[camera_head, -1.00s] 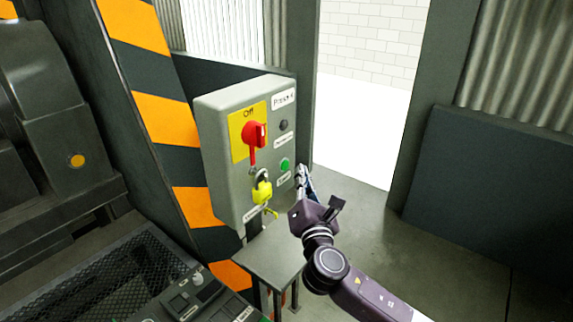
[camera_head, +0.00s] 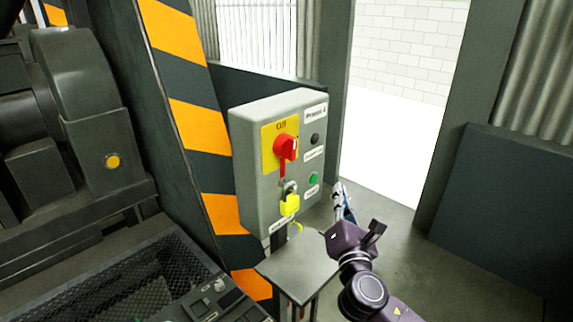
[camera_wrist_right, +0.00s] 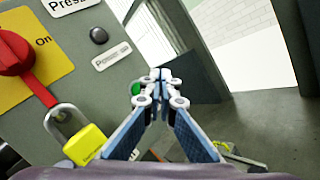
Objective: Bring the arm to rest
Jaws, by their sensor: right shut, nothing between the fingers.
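My right gripper (camera_head: 342,200) is shut and empty, just right of the grey control box (camera_head: 252,190) in the head view. In the wrist view its fingertips (camera_wrist_right: 152,76) meet in front of the box's edge and partly cover the green button (camera_wrist_right: 136,88). The head view shows the green button (camera_head: 313,179) clear of the fingers. The box carries a red rotary switch (camera_head: 287,148) on a yellow plate and a yellow padlock (camera_head: 290,205) hanging below it. The switch also shows in the wrist view (camera_wrist_right: 14,52), beside the word "On". My left gripper is not in view.
A small grey table (camera_head: 297,268) stands below the box. An orange and dark striped post (camera_head: 200,125) is left of it, with dark machinery (camera_head: 90,130) further left. A bright doorway (camera_head: 390,150) and open floor lie to the right.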

